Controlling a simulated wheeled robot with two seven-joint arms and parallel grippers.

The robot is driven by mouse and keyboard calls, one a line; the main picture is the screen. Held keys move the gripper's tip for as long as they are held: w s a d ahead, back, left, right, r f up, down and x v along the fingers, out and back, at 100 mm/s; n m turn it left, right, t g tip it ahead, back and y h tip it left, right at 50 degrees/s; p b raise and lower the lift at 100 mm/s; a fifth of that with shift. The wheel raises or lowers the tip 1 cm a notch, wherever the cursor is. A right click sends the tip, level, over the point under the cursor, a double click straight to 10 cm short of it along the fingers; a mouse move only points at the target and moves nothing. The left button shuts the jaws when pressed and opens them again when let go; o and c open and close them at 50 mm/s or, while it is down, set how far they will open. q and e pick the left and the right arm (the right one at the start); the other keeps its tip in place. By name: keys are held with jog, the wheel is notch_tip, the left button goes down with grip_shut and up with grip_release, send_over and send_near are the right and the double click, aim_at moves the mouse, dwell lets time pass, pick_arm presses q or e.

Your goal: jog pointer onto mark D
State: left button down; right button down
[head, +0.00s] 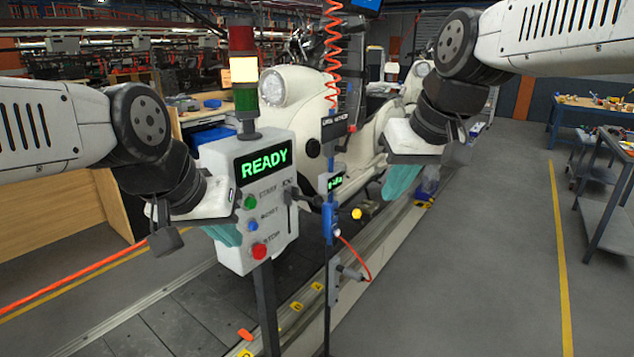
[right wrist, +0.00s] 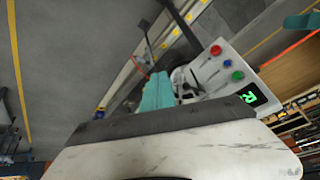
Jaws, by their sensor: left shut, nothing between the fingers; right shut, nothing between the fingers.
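The control box (head: 225,170) shows a green READY display (head: 263,163), with green (head: 250,202), blue (head: 252,226) and red (head: 259,251) buttons and a dark lever (head: 289,205) on its right side. An orange piece (head: 245,335), possibly the pointer, lies low by the conveyor rail near yellow lettered marks (head: 297,306); their letters are too small to read surely. My left gripper (head: 226,236) is shut and empty, close to the box's lower left. My right gripper (head: 400,184) is shut and empty, right of the box, before the cream scooter; it also shows in the right wrist view (right wrist: 155,98).
The stack light (head: 243,70) above the box has its amber section lit. A post with a hanging tool and a red coiled hose (head: 333,50) stands right of the box. The cream scooter (head: 300,95) is behind. The grey floor at right (head: 500,270) is clear.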

jog(key=w+a+r+n+g, duration=0.2)
jog(key=w+a, duration=0.4)
jog(key=w, duration=0.4)
jog(key=w+a+r+n+g, duration=0.2)
jog(key=w+a+n, duration=0.3)
jog(key=w, duration=0.6)
jog(key=shift+a+r, duration=0.35)
jog(key=shift+a, duration=0.5)
jog(key=shift+w+f, duration=0.1)
jog(key=shift+w, duration=0.05)
send_near(305, 197)
jog(key=w, duration=0.1)
jog(key=f, duration=0.4)
jog(key=shift+s+d, duration=0.2)
jog(key=shift+s, duration=0.15)
jog(key=shift+s+d+f, duration=0.2)
jog(key=shift+f, duration=0.3)
